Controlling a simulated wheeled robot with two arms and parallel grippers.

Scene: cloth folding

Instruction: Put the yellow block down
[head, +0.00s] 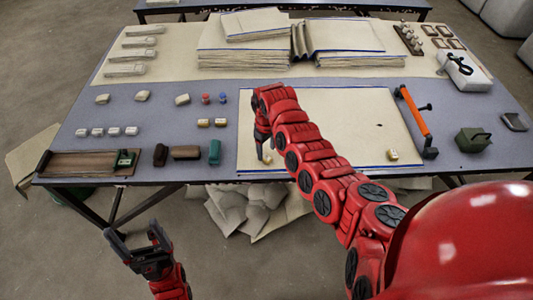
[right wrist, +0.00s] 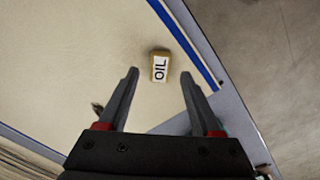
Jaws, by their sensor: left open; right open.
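A yellow block (right wrist: 160,66) with a white label reading "OIL" lies on the cream cloth (right wrist: 80,50), near its blue-lined edge. In the right wrist view it is just beyond the tips of my right gripper (right wrist: 160,76), between the lines of the two fingers, which are apart and empty. In the head view my right gripper (head: 264,150) is low over the front left of the cloth (head: 340,110), and the block there is mostly hidden. Another yellow block (head: 391,155) lies at the cloth's front right. My left gripper (head: 138,243) is open and empty, in front of the table.
Two small yellowish blocks (head: 212,122) sit left of the cloth. A wooden tray (head: 75,165) and several dark blocks stand front left. An orange-handled tool (head: 413,112) and a green box (head: 472,139) are at the right. Folded cloth stacks (head: 245,58) lie at the back.

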